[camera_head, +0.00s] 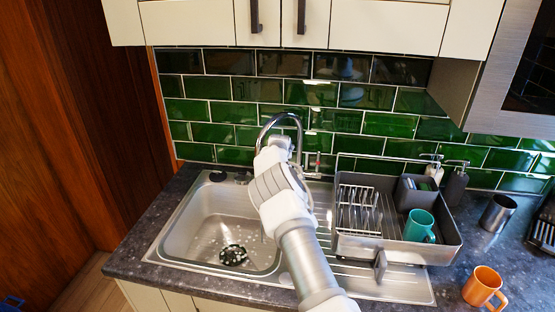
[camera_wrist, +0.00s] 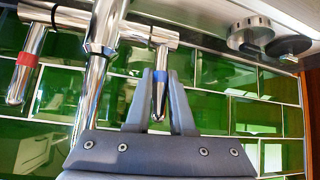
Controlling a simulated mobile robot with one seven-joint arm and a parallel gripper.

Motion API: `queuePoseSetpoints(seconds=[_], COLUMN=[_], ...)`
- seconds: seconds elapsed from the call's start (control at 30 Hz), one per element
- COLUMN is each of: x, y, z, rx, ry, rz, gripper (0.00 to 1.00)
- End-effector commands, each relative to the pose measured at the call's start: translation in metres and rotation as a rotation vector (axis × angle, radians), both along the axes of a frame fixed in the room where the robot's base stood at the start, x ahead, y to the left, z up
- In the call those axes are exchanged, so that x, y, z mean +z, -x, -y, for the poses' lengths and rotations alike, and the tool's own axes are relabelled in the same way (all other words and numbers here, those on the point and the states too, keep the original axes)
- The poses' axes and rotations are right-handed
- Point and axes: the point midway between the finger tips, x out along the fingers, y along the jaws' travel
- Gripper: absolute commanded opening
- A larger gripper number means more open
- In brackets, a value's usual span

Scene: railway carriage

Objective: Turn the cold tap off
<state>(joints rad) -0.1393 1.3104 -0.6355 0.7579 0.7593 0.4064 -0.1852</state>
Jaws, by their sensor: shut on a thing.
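The chrome mixer tap has a tall curved spout (camera_head: 278,118) at the back of the sink. In the wrist view the tap appears upside down, with its thick column (camera_wrist: 92,90) left of my gripper. The blue-banded cold lever (camera_wrist: 159,92) sits between the two fingers of my gripper (camera_wrist: 161,82), which is shut on it. The red-banded hot lever (camera_wrist: 25,65) is on the other side of the column, apart from my gripper. In the head view my arm hides the fingers and the cold lever. I cannot make out a water stream.
The steel sink basin (camera_head: 205,222) lies left of my arm, with a dark drain. A grey dish rack (camera_head: 345,246) with a teal mug (camera_head: 419,226) stands close on the right. An orange mug (camera_head: 484,287) is farther right. Green tiles (camera_head: 385,122) back the counter.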

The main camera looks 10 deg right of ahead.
Motion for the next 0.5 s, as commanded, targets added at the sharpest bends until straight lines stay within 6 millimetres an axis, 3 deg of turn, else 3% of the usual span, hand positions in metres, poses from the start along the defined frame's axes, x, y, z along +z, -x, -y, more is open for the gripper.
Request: queuePoseSetpoints(seconds=[0.5], x=[0.0019], y=[-0.0003], z=[0.0003], rx=[0.0], ry=[-0.029], rz=[-0.064], gripper=[0.0])
